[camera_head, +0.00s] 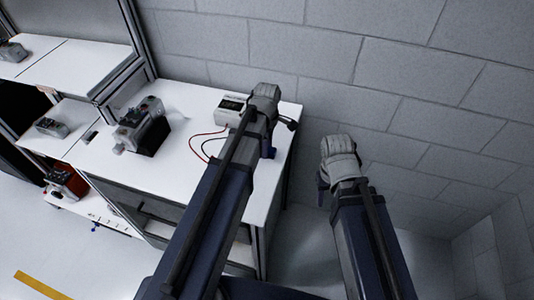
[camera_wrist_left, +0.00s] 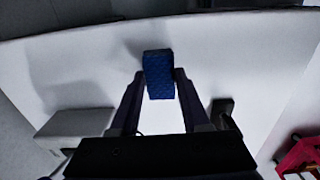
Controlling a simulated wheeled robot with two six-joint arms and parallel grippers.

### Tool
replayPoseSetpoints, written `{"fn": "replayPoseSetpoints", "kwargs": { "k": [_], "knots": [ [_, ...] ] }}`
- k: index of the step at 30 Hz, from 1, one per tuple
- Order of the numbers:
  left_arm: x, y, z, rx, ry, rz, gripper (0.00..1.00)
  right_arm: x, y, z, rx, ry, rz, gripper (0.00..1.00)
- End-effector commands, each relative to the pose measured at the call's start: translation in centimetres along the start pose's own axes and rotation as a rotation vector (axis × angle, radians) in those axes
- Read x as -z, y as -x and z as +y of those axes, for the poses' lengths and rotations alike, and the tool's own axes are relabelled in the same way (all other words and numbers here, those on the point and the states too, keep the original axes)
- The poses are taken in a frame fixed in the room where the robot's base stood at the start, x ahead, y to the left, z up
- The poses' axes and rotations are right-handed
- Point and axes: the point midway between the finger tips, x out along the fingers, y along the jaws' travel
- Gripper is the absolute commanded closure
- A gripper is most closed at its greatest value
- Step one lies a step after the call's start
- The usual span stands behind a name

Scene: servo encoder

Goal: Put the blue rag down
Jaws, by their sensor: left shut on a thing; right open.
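The blue rag (camera_wrist_left: 158,78) is a small, folded, textured block between the fingers of my left gripper (camera_wrist_left: 158,80) in the left wrist view. The left gripper is shut on it, over the white tabletop (camera_wrist_left: 235,60). I cannot tell whether the rag touches the table. My right gripper (camera_head: 323,185) is open, off to the right of the bench, in front of the wall.
A white meter box (camera_head: 230,110) with red and black leads stands beside my left gripper. A grey motor device (camera_head: 143,127) sits further left on the bench. The bench top between them is mostly clear. A grey block wall (camera_head: 300,45) closes off the back.

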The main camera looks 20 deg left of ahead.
Motion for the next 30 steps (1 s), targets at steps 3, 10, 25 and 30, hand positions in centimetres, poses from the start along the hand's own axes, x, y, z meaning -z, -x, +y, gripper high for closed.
{"fn": "replayPoseSetpoints", "kwargs": {
  "k": [3, 10, 25, 30],
  "knots": [
    [0.0, -1.56, 0.0, 0.0, 0.0, 0.0, 1.0, 0.09, -1.55, -0.15, 0.0, 0.0, 0.0, 0.5],
    [-0.01, -1.27, -0.01, 0.0, 0.0, 0.0, 1.0, 0.07, -1.26, -0.12, 0.0, 0.0, 0.0, 0.5],
    [-0.01, -1.6, 0.0, 0.0, 0.0, 0.0, 0.24, 0.09, -1.59, -0.15, 0.0, 0.0, 0.0, 0.5],
    [-0.01, -1.6, 0.0, 0.0, 0.0, 0.0, 0.24, 0.09, -1.59, -0.15, 0.0, 0.0, 0.0, 0.5]
  ]
}}
